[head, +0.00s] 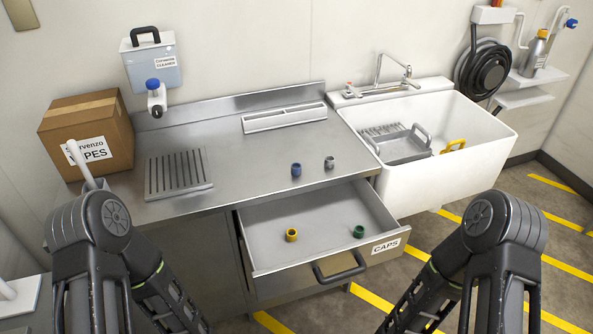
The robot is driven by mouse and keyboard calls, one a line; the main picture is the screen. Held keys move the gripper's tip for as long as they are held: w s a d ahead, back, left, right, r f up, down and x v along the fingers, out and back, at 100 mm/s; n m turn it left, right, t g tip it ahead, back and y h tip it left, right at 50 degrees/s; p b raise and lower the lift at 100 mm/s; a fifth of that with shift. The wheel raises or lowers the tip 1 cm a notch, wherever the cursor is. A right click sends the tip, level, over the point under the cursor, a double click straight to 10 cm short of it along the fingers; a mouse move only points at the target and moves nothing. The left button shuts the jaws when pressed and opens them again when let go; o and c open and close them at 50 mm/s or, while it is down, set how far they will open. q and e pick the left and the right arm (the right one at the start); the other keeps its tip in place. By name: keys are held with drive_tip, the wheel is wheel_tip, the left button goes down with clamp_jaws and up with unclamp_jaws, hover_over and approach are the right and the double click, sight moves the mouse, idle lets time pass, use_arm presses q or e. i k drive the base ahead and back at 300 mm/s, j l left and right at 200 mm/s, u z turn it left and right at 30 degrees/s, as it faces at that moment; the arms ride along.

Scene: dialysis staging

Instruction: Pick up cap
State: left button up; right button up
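A blue cap (296,170) and a grey cap (329,162) stand apart on the steel counter, near its front right edge. A yellow cap (291,235) and a green cap (358,231) lie apart inside the open drawer (270,263) labelled CAPS. My two arms come in at the lower left and lower right of the head view. Both grippers are out of the picture, so what they hold is hidden.
The drawer juts out from under the counter (240,150), its handle (340,267) facing me. A drain grate (178,173) and cardboard box (88,137) are at left. A white sink (450,178) at right holds a metal basket (402,147).

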sight(295, 168)
drive_tip(key=i+l+u, duration=0.2)
drive_tip(key=l, duration=1.1)
drive_tip(key=k+l+u, duration=0.2)
drive_tip(key=l, duration=1.1)
drive_tip(key=l+u, duration=0.2)
drive_tip(key=l, duration=1.1)
